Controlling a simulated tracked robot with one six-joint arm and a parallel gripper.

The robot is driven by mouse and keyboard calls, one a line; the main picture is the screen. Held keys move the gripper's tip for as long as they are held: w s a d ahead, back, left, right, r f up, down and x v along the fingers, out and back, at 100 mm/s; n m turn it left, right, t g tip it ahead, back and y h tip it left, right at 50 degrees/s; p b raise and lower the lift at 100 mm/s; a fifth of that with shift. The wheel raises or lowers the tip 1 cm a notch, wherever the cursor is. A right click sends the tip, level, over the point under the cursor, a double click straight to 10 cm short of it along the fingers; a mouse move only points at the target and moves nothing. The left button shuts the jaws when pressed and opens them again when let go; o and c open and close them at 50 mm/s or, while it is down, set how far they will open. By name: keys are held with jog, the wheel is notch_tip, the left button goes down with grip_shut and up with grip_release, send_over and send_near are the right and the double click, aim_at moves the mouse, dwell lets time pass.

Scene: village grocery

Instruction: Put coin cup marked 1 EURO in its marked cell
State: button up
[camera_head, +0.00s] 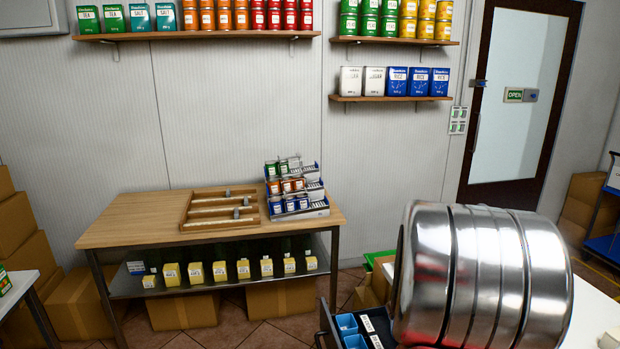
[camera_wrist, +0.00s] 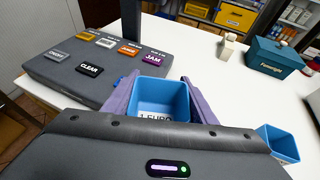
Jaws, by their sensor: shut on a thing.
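In the wrist view a blue square coin cup (camera_wrist: 160,97) sits between the two purple fingers of my gripper (camera_wrist: 160,88), which is shut on it. Its white label is partly hidden by the gripper body; the part that shows seems to read 1 EURO. A second blue cup (camera_wrist: 281,144) is apart from it at the right. In the head view, a dark drawer (camera_head: 325,322) at the bottom holds blue cups (camera_head: 347,322) beside white labels too small to read. My shiny arm hides the rest of the drawer, and the gripper is not visible there.
In the wrist view, a grey till (camera_wrist: 85,72) with labelled keys stands on the white counter at the left. A teal box (camera_wrist: 275,57) and a small whitish object (camera_wrist: 227,45) stand behind. The counter between is clear. A wooden table (camera_head: 140,218) stands farther back.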

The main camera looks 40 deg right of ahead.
jog(key=w+a+f+n+t+y, duration=0.25)
jog(key=w+a+n+t, duration=0.65)
jog(key=w+a, duration=1.55)
jog(key=w+a+n+t+y, duration=0.2)
jog(key=w+a+n+y, duration=0.1)
jog(key=a, duration=1.1)
jog(key=w+a+n+t+y, duration=0.3)
jog(key=w+a+y, duration=0.1)
jog(key=a, duration=1)
jog(key=shift+w+a+f+n, duration=0.3)
jog(key=shift+w+a+f, duration=0.1)
jog(key=shift+w, duration=0.45)
jog(key=shift+d, duration=0.1)
